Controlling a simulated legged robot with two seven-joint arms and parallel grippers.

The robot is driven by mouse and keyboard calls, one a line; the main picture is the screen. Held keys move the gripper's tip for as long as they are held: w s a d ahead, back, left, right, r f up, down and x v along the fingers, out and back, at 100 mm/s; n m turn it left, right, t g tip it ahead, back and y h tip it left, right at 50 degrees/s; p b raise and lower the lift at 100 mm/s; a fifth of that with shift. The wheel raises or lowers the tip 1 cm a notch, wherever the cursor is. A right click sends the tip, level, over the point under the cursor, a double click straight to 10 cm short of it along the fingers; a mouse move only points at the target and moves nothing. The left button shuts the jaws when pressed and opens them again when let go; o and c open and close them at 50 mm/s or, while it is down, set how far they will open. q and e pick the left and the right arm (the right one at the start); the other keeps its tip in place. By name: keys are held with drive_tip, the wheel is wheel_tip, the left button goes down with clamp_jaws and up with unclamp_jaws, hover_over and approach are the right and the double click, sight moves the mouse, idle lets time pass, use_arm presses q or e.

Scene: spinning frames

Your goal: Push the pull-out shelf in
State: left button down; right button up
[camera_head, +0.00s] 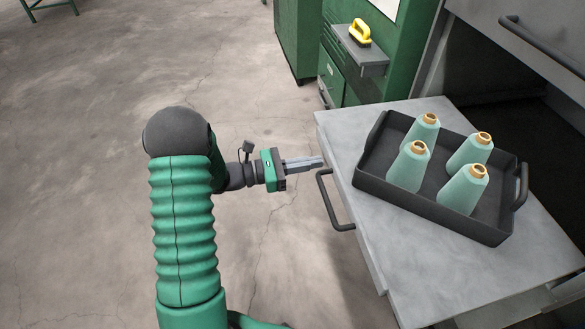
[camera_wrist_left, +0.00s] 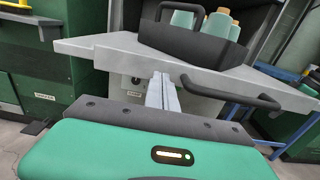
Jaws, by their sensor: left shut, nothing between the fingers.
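The pull-out shelf (camera_head: 345,141) is a grey metal slab standing well out from the machine at the right of the head view. A dark bar handle (camera_head: 335,203) is on its front edge; the shelf (camera_wrist_left: 100,50) and handle (camera_wrist_left: 232,92) also show in the left wrist view. My left gripper (camera_head: 322,161) is shut and empty, its fingertips close to the shelf's front edge, left of the handle in the wrist view. I cannot tell whether they touch the edge. My right gripper is not in view.
A dark tray (camera_head: 376,189) with several pale green cones (camera_head: 409,168) stands on the shelf. Behind it is the machine's dark opening, with a handled panel (camera_head: 535,38) above. A green cabinet and small ledge with a yellow-handled tool (camera_head: 360,35) stand beyond. Floor at left is clear.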

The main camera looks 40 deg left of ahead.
use_arm(q)
drive_tip(key=shift+w+d+r, duration=0.15)
drive_tip(key=shift+w+d, duration=0.2)
drive_tip(key=shift+d, duration=0.3)
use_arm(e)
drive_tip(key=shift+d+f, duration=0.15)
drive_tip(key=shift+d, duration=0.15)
use_arm(q)
drive_tip(key=shift+a, duration=0.2)
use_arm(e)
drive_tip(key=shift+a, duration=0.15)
use_arm(q)
drive_tip(key=shift+w+d, duration=0.1)
